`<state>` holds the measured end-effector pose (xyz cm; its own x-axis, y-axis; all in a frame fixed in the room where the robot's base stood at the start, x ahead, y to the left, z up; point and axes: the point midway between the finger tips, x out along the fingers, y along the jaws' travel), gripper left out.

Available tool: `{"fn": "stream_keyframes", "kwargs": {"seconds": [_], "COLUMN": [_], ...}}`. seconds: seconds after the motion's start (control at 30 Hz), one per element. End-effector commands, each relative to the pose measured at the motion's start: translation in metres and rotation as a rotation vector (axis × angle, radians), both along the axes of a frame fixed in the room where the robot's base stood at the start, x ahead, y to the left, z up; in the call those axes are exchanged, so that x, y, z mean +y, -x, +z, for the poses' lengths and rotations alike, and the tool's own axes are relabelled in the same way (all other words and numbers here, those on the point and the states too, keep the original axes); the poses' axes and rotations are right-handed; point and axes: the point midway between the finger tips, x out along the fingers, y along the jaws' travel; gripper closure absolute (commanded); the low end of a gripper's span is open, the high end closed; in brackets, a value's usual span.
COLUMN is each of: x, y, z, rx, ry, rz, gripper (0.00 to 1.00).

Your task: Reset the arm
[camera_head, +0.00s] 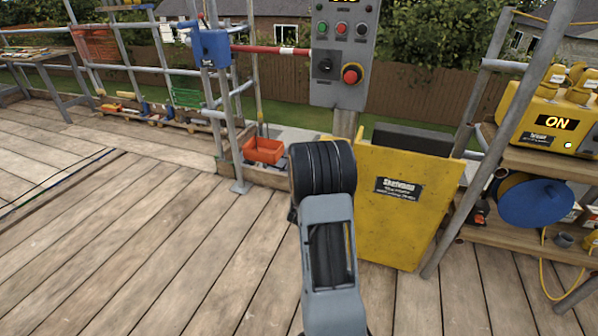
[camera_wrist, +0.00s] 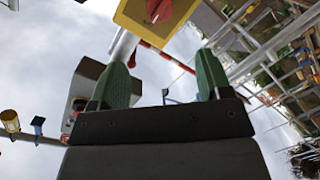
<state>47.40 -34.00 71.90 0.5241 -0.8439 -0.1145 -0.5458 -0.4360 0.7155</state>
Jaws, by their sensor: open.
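My gripper (camera_wrist: 161,68) shows in the wrist view with two green fingers spread wide apart. It is open, and nothing shows held between the fingers. In the head view my arm is folded upright in the middle, in front of the yellow panel, and the gripper itself cannot be made out there. A grey control box (camera_head: 343,60) with buttons and a red knob (camera_head: 352,74) stands on a post just behind the arm. In the wrist view a yellow box with a red knob (camera_wrist: 158,9) is beyond the fingertips, against the sky.
A yellow panel (camera_head: 405,215) stands right behind my arm. An orange bin (camera_head: 263,150) sits by the scaffold. The plank floor (camera_head: 130,240) at the left is clear.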

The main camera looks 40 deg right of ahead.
Motion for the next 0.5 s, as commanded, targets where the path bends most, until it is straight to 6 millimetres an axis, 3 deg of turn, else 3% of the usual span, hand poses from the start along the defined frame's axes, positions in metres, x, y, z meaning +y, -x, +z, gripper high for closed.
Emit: {"fn": "stream_keyframes", "kwargs": {"seconds": [0.3, 0.37, 0.5], "x": [0.001, 0.004, 0.031], "y": [-0.001, -0.003, -0.001], "z": [-0.004, -0.014, -0.063], "rx": [-0.025, -0.033, 0.009], "ry": [-0.042, -0.117, -0.428], "rz": [0.000, 0.011, 0.058], "gripper": [0.28, 0.28, 0.28]}}
